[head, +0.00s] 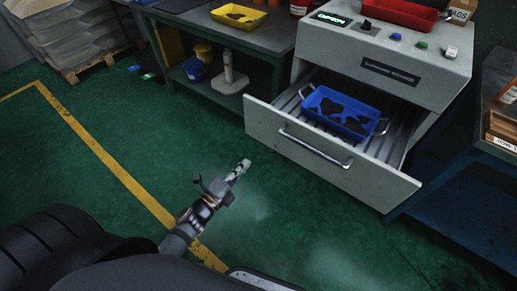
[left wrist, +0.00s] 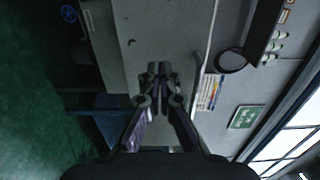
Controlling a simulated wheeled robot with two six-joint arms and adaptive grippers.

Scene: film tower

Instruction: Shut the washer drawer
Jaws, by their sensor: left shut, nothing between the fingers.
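The washer drawer (head: 370,182) stands pulled out of the pale washer (head: 400,72). Its front panel has a bar handle (head: 315,149). A blue tray (head: 362,127) with dark pieces in it sits inside the drawer. My left gripper (head: 242,166) is in front of and to the left of the drawer front, apart from it, over the green floor. Its fingers are together and empty, and they also show in the left wrist view (left wrist: 159,68). My right gripper is not in view.
A workbench (head: 262,42) stands left of the washer, with a yellow tray (head: 240,20) on top. A red tray (head: 400,14) and a lit OPEN sign (head: 331,18) are on the washer. A blue bench (head: 470,190) stands at the right. The floor before the drawer is clear.

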